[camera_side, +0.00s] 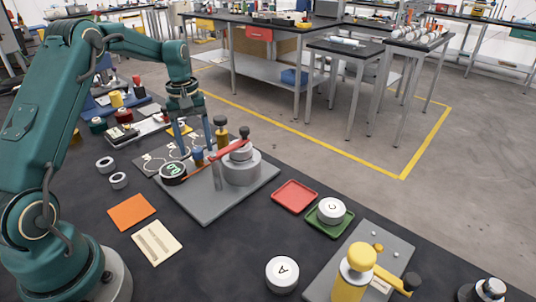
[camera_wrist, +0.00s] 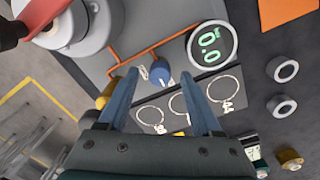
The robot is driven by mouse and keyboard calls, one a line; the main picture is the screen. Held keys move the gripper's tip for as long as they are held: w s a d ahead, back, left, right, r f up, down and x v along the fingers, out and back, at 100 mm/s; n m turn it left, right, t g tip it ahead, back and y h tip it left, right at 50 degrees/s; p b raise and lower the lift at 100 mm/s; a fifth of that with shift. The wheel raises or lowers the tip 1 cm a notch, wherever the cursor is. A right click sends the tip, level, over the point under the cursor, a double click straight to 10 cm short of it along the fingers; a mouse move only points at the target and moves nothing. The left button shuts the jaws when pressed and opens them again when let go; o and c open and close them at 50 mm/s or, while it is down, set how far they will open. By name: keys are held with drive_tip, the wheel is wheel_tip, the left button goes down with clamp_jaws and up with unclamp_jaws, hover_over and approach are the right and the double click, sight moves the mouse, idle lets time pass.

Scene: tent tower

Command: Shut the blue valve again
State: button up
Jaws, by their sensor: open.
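The blue valve (camera_side: 198,158) is a small blue knob on the grey baseplate (camera_side: 206,205), beside the red bar. In the wrist view the blue valve (camera_wrist: 161,74) sits on an orange line, next to a small white label. My gripper (camera_side: 195,150) hangs above the plate with its two blue fingers apart. In the wrist view my gripper (camera_wrist: 160,72) is open, with the knob showing between the fingertips. I cannot tell whether they touch it. A round gauge (camera_side: 173,171) lies left of the valve; in the wrist view it (camera_wrist: 211,44) reads 0.0 in green.
A grey cylinder (camera_side: 242,170) with a red bar (camera_side: 218,152) stands right of the valve. A brass post (camera_side: 221,134) rises behind it. A dark card with white rings (camera_wrist: 175,105) lies close by. Red (camera_side: 295,196) and green (camera_side: 327,224) trays lie farther right.

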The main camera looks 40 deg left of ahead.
sight(196, 149)
drive_tip(key=shift+r, duration=2.25)
drive_tip(key=s+d+r+m+t, duration=0.3)
drive_tip(key=s+d+r+m, duration=0.1)
drive_tip(key=d+r, duration=0.8)
drive_tip(key=s+d+f+m+t, duration=0.1)
drive_tip(key=s+d+f+m, duration=0.2)
drive_tip(key=s, duration=0.3)
drive_tip(key=s+d+f+m+t, duration=0.1)
drive_tip(key=s+d+f+m, duration=0.1)
drive_tip(key=s, duration=0.5)
drive_tip(key=shift+s+d+f+m, duration=0.35)
drive_tip(key=shift+d+m, duration=0.45)
drive_tip(key=shift+m, duration=0.4)
